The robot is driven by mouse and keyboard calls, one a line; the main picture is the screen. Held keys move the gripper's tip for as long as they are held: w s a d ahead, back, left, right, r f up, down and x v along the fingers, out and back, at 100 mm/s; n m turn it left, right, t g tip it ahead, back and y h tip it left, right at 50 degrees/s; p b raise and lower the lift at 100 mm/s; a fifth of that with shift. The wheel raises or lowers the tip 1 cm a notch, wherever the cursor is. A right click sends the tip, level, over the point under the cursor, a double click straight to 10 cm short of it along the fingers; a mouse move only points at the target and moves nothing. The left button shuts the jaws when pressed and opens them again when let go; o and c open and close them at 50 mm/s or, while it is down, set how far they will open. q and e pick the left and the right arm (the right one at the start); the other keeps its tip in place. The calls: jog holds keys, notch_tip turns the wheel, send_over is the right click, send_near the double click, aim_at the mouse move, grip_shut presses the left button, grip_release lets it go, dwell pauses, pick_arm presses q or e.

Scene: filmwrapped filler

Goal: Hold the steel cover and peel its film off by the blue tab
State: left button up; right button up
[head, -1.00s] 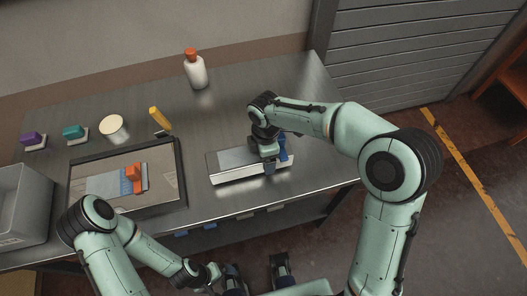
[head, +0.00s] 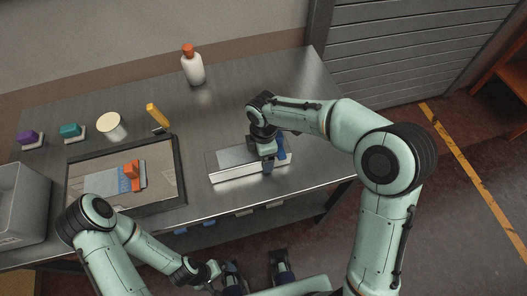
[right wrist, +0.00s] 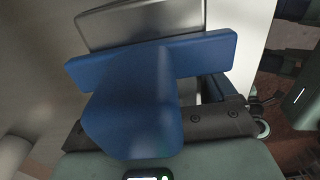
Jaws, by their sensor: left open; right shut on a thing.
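The steel cover (head: 232,157) is a flat grey piece on a pale block near the table's front right edge. My right gripper (head: 268,168) comes down on its right end and is shut on it. In the right wrist view, the blue gripper parts (right wrist: 135,105) fill the middle, and the cover's grey face and rim (right wrist: 140,22) show behind them. The gripper hides that end of the cover. I cannot make out a separate blue tab or the film's edge. My left gripper (head: 256,264) is open and empty, low in the head view, in front of the table.
A dark-rimmed tray (head: 182,180) with a light blue sheet and an orange piece lies left of the cover. A grey bin (head: 25,205) stands far left. A white bottle (head: 193,70), round tub (head: 111,126) and yellow-handled tool (head: 157,117) stand behind. The table's back right is clear.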

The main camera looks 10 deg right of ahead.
jog(key=shift+f, duration=0.2)
dwell(0.4)
jog(key=o, duration=1)
jog(key=shift+o, duration=0.2)
jog(key=c, duration=1)
jog(key=shift+c, duration=0.2)
